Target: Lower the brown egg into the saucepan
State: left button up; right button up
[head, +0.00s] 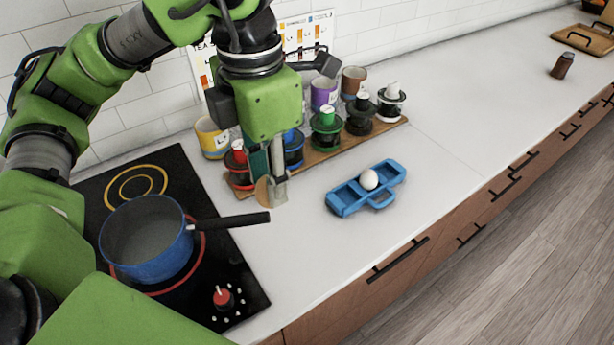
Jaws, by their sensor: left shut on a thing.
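My left gripper (270,194) points down over the counter, right of the saucepan handle's tip. It is shut on the brown egg (262,190), which shows partly beside the fingers. The blue saucepan (148,270) stands on the black cooktop to the left, with its dark handle reaching right towards the gripper. Its inside looks grey; I cannot tell whether it holds water. The egg is apart from the pan and outside its rim. My right gripper is not in view.
A blue egg tray (345,202) with a white egg (368,179) lies on the counter to the right. A wooden board (329,150) with several coloured canisters stands behind the gripper, with mugs along the wall. A red-topped item (222,297) sits on the cooktop (200,325) near its front.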

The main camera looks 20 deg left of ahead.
pick_arm(q)
jog(key=s+a+f+b, duration=0.1)
jog(key=s+a, duration=0.4)
jog(key=a, duration=0.5)
jog(key=s+a+b, duration=0.1)
jog(key=s+a, duration=0.4)
jog(key=a, duration=0.6)
jog(key=shift+f+b, duration=0.35)
jog(key=shift+s, duration=0.1)
jog(key=shift+f, duration=0.1)
notch_tip(320, 180, down, 10)
jog(key=b, duration=1.1)
jog(key=shift+f, duration=0.2)
dwell(0.4)
